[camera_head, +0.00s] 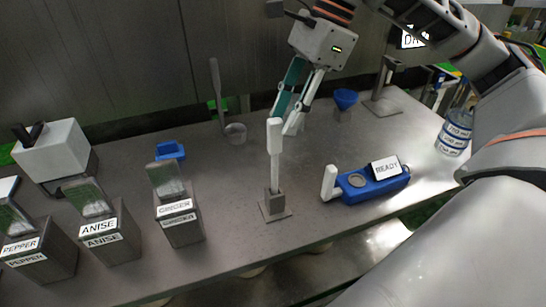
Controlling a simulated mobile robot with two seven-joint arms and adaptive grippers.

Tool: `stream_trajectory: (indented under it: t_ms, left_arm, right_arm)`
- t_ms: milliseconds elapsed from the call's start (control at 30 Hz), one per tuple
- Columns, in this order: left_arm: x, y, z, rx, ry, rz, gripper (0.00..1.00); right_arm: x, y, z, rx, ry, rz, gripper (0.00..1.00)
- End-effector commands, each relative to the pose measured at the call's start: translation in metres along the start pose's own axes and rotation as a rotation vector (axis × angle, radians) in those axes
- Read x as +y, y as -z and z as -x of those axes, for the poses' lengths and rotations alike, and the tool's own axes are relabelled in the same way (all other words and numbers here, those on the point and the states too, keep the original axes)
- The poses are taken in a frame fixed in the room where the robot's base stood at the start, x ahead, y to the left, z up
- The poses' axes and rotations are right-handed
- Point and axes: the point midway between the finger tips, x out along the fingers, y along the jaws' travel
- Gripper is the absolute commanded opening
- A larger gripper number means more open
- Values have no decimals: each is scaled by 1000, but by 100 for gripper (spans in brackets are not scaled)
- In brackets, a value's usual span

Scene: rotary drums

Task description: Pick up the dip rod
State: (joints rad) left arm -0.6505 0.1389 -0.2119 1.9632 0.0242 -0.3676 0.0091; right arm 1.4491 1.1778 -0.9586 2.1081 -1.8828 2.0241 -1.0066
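The dip rod (275,151) is a white rod with a thicker handle at its top. It stands upright in a small grey stand (274,203) near the middle of the counter. My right gripper (286,121) points down from above, with its two fingers apart. Its fingertips are right by the handle's upper end, and the handle overlaps the left fingertip in the picture. I cannot tell whether they touch; the fingers do not appear closed on the rod. My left gripper is not in view.
Grey boxes labelled pepper (42,258), anise (108,237) and ginger (180,218) stand at the left. A blue device (371,186) with a READY sign lies right of the stand. A cup (236,134) and blue funnel (345,98) stand behind. A bottle (454,135) stands far right.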

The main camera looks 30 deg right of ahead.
Motion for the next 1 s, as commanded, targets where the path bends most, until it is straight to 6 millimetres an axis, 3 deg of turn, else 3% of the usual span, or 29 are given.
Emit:
stream_trajectory:
  t_ms: [333, 633, 667, 800, 1000]
  left_arm:
    - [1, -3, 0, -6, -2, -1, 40]
    - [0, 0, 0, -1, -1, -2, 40]
    - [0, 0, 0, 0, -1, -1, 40]
    - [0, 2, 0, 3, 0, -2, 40]
    - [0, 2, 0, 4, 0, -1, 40]
  right_arm:
    - [-1, -4, -45, 0, -3, 0, 33]
    - [-1, -5, -50, -1, 0, 1, 33]
    - [-1, -5, -50, -1, 0, 1, 31]
    - [-2, -5, -50, -1, 0, 0, 0]
    - [-2, -5, -50, -1, 0, 0, 0]
